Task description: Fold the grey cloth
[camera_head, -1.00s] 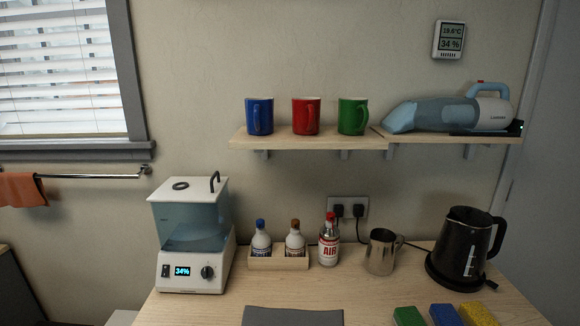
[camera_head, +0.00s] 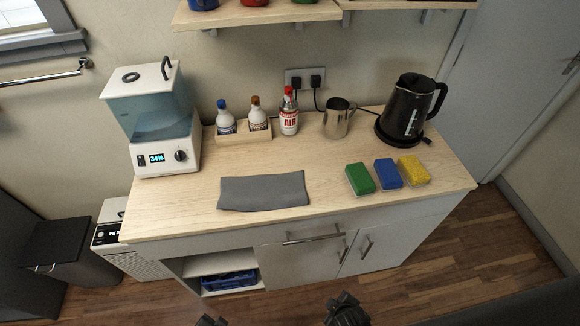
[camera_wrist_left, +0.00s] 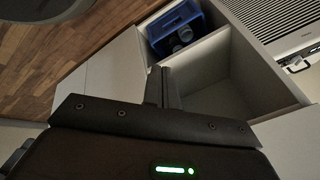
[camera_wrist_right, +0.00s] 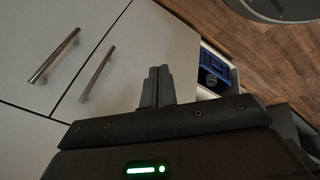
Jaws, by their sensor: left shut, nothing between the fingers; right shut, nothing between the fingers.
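The grey cloth (camera_head: 263,191) lies flat on the wooden countertop, near its front edge, in the head view. It looks like a single wide rectangle with slightly uneven edges. My left gripper (camera_wrist_left: 163,88) is shut and empty in the left wrist view, in front of the open cabinet shelf. My right gripper (camera_wrist_right: 158,86) is shut and empty in the right wrist view, in front of the white cabinet doors. Both are below the counter, away from the cloth. In the head view only dark parts of my arms show at the bottom edge.
A green sponge (camera_head: 360,178), a blue sponge (camera_head: 388,173) and a yellow sponge (camera_head: 413,170) lie right of the cloth. Counter around the cloth is clear.

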